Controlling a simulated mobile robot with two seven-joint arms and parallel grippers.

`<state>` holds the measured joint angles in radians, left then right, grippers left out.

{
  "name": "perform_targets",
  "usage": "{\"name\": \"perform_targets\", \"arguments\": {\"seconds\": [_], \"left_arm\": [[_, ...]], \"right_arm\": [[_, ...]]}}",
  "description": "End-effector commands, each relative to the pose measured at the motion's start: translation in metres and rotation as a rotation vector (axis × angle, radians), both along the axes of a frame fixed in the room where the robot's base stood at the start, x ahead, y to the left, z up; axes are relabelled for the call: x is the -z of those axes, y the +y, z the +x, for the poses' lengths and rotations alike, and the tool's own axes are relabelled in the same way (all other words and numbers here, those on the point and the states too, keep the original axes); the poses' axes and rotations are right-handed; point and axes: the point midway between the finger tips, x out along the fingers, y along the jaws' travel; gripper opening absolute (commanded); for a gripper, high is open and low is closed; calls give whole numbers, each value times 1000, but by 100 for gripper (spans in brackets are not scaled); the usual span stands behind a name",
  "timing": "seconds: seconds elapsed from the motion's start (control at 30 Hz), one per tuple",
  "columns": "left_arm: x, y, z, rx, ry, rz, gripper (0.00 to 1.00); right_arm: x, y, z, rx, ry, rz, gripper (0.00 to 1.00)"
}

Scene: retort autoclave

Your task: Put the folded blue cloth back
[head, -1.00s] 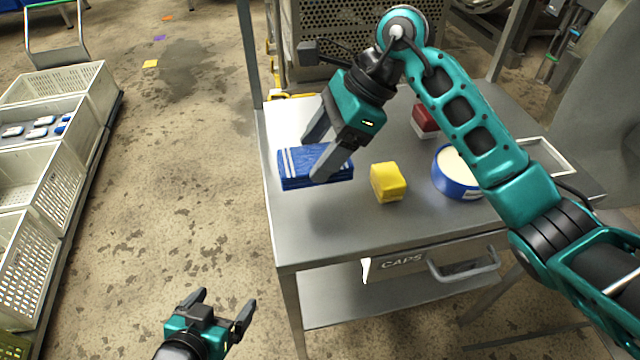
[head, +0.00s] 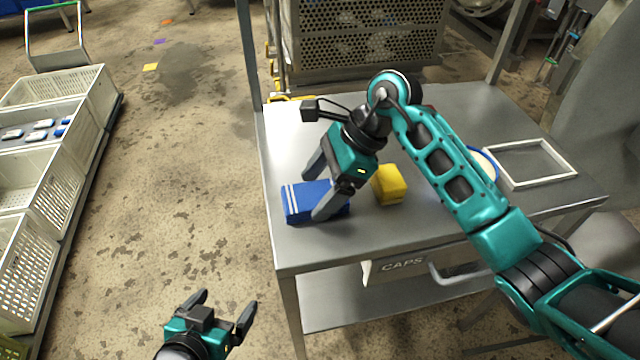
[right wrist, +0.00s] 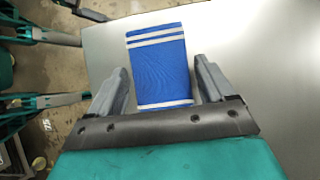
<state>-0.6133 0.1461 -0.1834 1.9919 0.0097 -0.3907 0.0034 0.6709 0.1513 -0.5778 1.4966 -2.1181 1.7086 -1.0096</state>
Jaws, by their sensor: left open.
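The folded blue cloth (head: 300,207) with white stripes lies on the metal table (head: 400,235) near its left front part. My right gripper (head: 317,195) is over it, pointing down, with one finger on each side. In the right wrist view the cloth (right wrist: 160,75) lies between the two fingers of my right gripper (right wrist: 161,68). A narrow gap shows on each side, so the gripper looks open. My left gripper (head: 225,312) is open and empty, low in front of the table's left edge.
A yellow block (head: 390,184) stands right of the cloth. A blue-rimmed bowl (head: 487,160) is mostly hidden behind my right arm. An empty white rectangular frame (head: 530,163) lies at the right. A drawer marked CAPS (head: 400,267) hangs below. White crates (head: 30,180) stand left.

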Motion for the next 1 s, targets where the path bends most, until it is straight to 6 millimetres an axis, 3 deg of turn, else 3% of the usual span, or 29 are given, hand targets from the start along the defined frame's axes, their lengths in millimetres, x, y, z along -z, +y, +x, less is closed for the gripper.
{"name": "perform_targets", "arguments": {"seconds": [0.1,0.47,1.0], "left_arm": [[0,0,0,1,-1,1,94],[-1,0,0,1,-1,1,94],[-2,2,0,-2,1,5,94]], "right_arm": [[0,0,0,0,0,0,94],[-8,-6,2,2,-2,-1,94],[-92,-58,13,2,-3,0,94]]}}
